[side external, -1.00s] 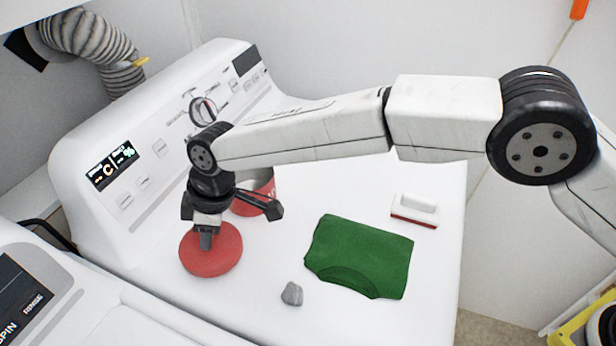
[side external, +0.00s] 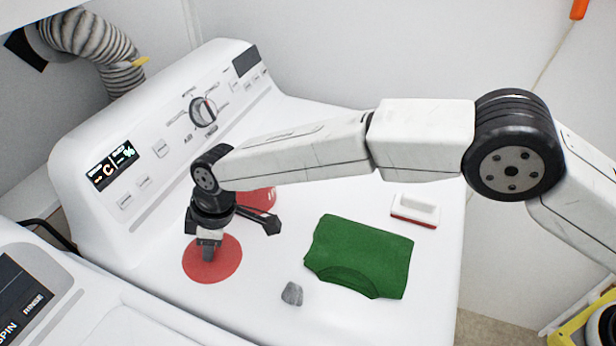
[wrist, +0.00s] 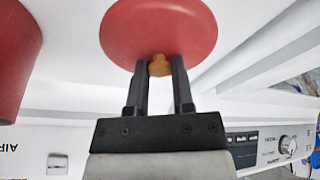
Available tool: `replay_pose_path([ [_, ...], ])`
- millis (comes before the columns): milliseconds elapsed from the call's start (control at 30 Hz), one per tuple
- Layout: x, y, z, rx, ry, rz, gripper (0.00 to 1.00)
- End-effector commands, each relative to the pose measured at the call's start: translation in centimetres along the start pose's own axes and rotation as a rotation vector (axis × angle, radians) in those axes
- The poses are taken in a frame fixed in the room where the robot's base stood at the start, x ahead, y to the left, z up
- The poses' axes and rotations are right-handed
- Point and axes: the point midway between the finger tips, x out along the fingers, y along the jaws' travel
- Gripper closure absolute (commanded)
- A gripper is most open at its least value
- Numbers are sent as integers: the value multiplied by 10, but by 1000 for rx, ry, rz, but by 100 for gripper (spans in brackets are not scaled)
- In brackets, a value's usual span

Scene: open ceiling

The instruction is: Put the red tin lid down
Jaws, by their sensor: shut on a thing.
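The red tin lid (side external: 213,268) is a flat red disc at the left of the white machine top, low and level, in the side external view. I cannot tell whether it touches the surface. My gripper (side external: 208,253) points down over its middle. In the wrist view the lid (wrist: 160,25) is beyond the fingers, and my gripper (wrist: 160,82) is shut on its small tan knob (wrist: 160,66). The red tin (side external: 262,198) stands behind my gripper, partly hidden by it; it also shows at the left of the wrist view (wrist: 14,55).
A grey stone (side external: 292,293) lies right of the lid, near the front edge. A folded green shirt (side external: 358,255) lies further right. A white and red brush (side external: 415,210) is behind the shirt. The control panel (side external: 160,150) rises behind the lid.

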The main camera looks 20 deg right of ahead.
Motion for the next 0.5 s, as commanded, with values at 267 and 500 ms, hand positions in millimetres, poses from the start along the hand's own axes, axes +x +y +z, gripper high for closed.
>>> replay_pose_path([
  [267, 2, 0, 1, 0, 0, 0, 42],
  [500, 2, 0, 1, 0, 0, 0, 35],
])
